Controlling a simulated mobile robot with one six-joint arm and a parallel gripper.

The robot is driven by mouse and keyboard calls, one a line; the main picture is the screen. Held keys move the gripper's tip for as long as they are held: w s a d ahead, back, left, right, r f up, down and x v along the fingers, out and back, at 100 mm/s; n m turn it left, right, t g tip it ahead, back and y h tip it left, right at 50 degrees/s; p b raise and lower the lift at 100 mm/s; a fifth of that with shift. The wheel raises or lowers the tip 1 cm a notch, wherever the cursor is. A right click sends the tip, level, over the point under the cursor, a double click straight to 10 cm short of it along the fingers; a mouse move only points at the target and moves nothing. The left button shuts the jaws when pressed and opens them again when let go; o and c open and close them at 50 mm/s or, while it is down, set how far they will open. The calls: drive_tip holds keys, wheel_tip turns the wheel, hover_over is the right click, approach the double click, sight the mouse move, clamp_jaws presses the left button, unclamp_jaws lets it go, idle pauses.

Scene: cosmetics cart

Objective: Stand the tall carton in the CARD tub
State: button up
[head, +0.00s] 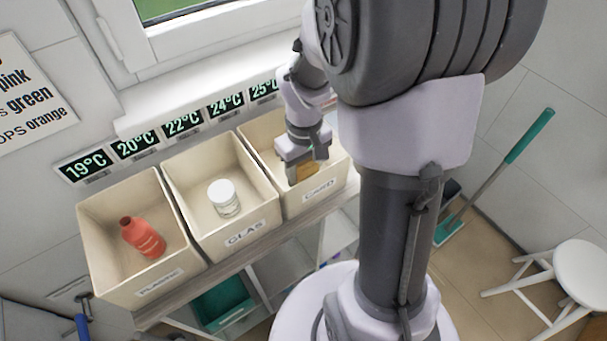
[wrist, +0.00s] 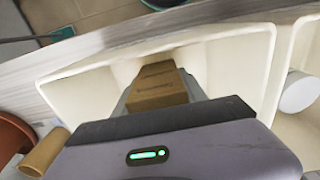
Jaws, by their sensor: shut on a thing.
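The CARD tub (head: 318,197) is the right-hand cream tub of three on the shelf top. My gripper (head: 301,172) reaches down into it. The tall carton (head: 307,170) is brown and shows only in part below my gripper. In the wrist view the carton (wrist: 157,88) sticks out beyond the gripper body, inside the walls of the CARD tub (wrist: 228,62). My gripper is shut on the carton. The fingertips are mostly hidden. I cannot tell whether the carton's lower end touches the tub floor.
The GLAS tub (head: 262,238) holds a white-lidded jar (head: 224,198). The PLASTIC tub (head: 185,268) holds a red bottle (head: 143,238). Temperature displays (head: 183,124) line the wall behind. A white stool (head: 580,275) and a green-handled broom (head: 500,170) stand at right.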

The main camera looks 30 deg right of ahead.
drive_tip(key=o, duration=1.3)
wheel_tip(320, 180, up, 12)
drive_tip(key=p, duration=0.5)
drive_tip(key=shift+f, duration=0.15)
drive_tip(key=r, duration=0.1)
drive_tip(key=a+r, duration=0.2)
drive_tip(key=shift+s+m+t+p, duration=0.25)
drive_tip(key=shift+m+t+p, duration=0.05)
drive_tip(key=shift+t, duration=0.1)
drive_tip(key=s+a+r+m+t+y, duration=0.1)
drive_tip(key=s+a+r+m+t, duration=0.1)
drive_tip(key=s+a+r, duration=0.2)
drive_tip(key=s+a+r+m+t+y, duration=0.1)
drive_tip(key=s+a+r+m+t, duration=0.1)
drive_tip(key=s+a, duration=0.4)
drive_tip(key=a+r+t, duration=0.1)
drive_tip(key=a+r, duration=0.1)
drive_tip(key=shift+s+a, duration=0.25)
drive_tip(key=shift+a, duration=0.1)
drive_tip(key=shift+f, duration=0.1)
